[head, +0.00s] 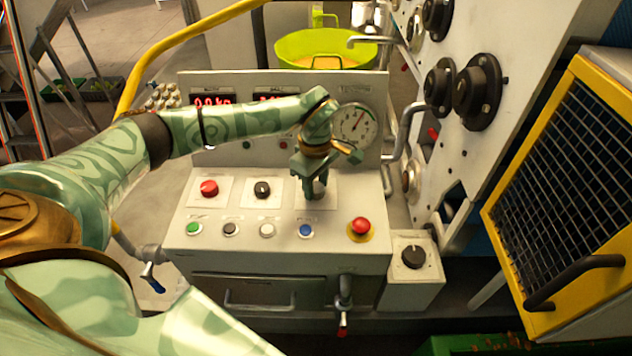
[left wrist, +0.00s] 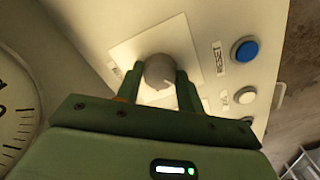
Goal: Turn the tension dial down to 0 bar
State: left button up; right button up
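The tension dial is a round grey knob (left wrist: 159,72) on a pale square plate, seen in the left wrist view. My left gripper (left wrist: 160,82) has one finger on each side of it, with no clear gap visible. In the head view the left gripper (head: 315,190) points down at a plate on the right of the sloped panel and hides the dial. A round gauge (head: 357,123) stands behind it, its needle pointing up and right; its numbers are too small to read. My right gripper is not in view.
On the panel are a red knob (head: 209,188), a black knob (head: 263,188), several push buttons and a red mushroom button (head: 361,227). A separate black dial (head: 413,257) sits lower right. A yellow-framed cage (head: 560,190) stands at the right.

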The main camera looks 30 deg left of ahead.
pick_arm(q)
jog(key=shift+n, duration=0.4)
jog(key=shift+r+n+p, duration=0.15)
jog(key=shift+n+p, duration=0.35)
jog(key=shift+p, duration=0.1)
jog(key=n+p, duration=0.1)
jog(key=n, duration=0.2)
jog(key=shift+n+p, duration=0.3)
jog(key=shift+p, duration=0.05)
jog(key=n+p, duration=0.1)
jog(key=n, duration=0.2)
jog(key=shift+n, duration=0.3)
jog(key=n+p, duration=0.2)
jog(key=n, duration=0.2)
jog(key=shift+n, duration=0.3)
jog(key=n+p, duration=0.2)
jog(key=n, duration=0.4)
jog(key=shift+p, duration=0.3)
jog(key=n+p, duration=0.2)
jog(key=n, duration=0.4)
jog(key=shift+w, duration=0.1)
